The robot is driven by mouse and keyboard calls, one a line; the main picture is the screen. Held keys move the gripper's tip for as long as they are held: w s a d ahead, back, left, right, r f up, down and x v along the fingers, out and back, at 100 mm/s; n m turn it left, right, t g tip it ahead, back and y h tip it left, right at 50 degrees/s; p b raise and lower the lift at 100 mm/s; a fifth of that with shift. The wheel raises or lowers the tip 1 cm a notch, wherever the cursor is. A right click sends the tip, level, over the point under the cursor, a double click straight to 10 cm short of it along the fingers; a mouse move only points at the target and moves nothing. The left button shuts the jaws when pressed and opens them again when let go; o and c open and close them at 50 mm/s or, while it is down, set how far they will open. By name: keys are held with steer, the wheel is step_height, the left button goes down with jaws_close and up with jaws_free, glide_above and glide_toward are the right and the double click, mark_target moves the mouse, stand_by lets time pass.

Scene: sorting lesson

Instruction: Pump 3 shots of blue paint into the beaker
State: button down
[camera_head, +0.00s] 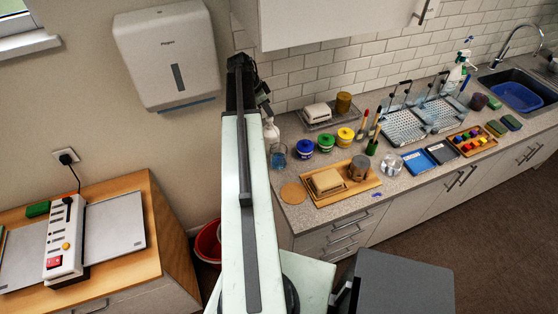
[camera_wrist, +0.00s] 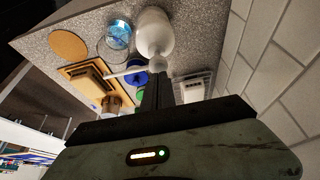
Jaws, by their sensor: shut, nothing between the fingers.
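A white pump bottle (camera_head: 271,132) stands on the counter by the wall, partly behind my arm in the head view. In the wrist view the bottle (camera_wrist: 153,30) shows its round pump head (camera_wrist: 158,66) and a spout reaching left. A clear beaker (camera_head: 278,157) with blue in it stands close by; it also shows in the wrist view (camera_wrist: 117,38). My gripper (camera_wrist: 157,78) is shut and empty, its tips near the pump head. I cannot tell whether they touch it. In the head view the gripper (camera_head: 264,102) is above the bottle.
Blue (camera_head: 304,149), green (camera_head: 326,143) and yellow (camera_head: 345,137) jars stand right of the beaker. A round cork mat (camera_head: 292,193) and a wooden tray (camera_head: 362,188) with a block and a cup lie in front. A soap-dish tray (camera_head: 330,122) is behind. The tiled wall is close.

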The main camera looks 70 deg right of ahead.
steer(key=shift+f+b, duration=1.05)
steer(key=shift+f, duration=0.15)
steer(key=shift+r+p, duration=1.45)
step_height(320, 180, up, 6)
steer(key=p, duration=0.6)
